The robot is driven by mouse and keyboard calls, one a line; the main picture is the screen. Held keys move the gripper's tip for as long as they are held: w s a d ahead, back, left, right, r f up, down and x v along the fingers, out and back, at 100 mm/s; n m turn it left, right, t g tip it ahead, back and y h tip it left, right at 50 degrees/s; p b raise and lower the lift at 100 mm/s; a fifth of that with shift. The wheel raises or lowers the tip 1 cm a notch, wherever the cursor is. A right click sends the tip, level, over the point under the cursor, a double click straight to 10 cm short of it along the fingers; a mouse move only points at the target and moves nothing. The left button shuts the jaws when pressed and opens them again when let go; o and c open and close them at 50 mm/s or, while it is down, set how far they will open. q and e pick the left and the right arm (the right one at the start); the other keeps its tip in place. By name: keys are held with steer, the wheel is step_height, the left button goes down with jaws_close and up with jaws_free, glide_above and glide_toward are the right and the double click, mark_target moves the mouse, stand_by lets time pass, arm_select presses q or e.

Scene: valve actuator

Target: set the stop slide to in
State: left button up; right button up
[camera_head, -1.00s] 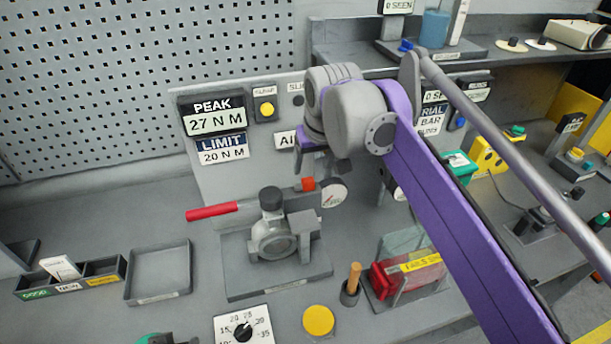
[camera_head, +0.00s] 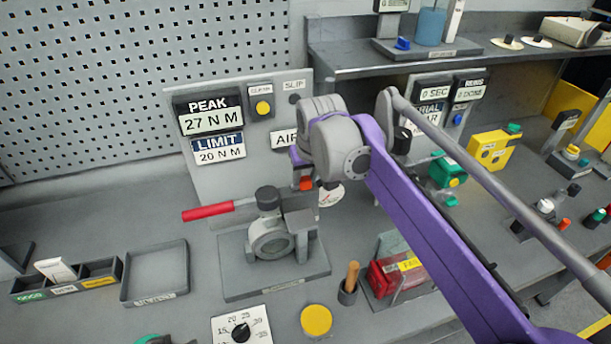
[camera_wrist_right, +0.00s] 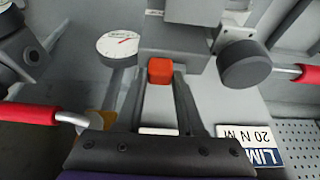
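The small orange-red block (camera_head: 306,183), which I take to be the stop slide's knob, is behind the valve fixture (camera_head: 272,245). No in or out marking is readable. In the right wrist view the orange block (camera_wrist_right: 160,71) sits between the tips of my right gripper (camera_wrist_right: 160,84). The two dark fingers stand apart, one on each side of it, with narrow gaps visible. In the head view the right gripper (camera_head: 301,165) is directly above the block, its fingertips mostly hidden. My left gripper is not in view.
A red-handled lever (camera_head: 208,212) extends left from the fixture. A round gauge (camera_wrist_right: 118,46) is close beside the block. The back panel (camera_head: 205,185) carries a PEAK 27 N M display (camera_head: 211,115). An empty tray (camera_head: 155,297) and a wooden-handled tool (camera_head: 351,277) are nearby.

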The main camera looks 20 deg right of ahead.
jaws_close()
stand_by(1.0)
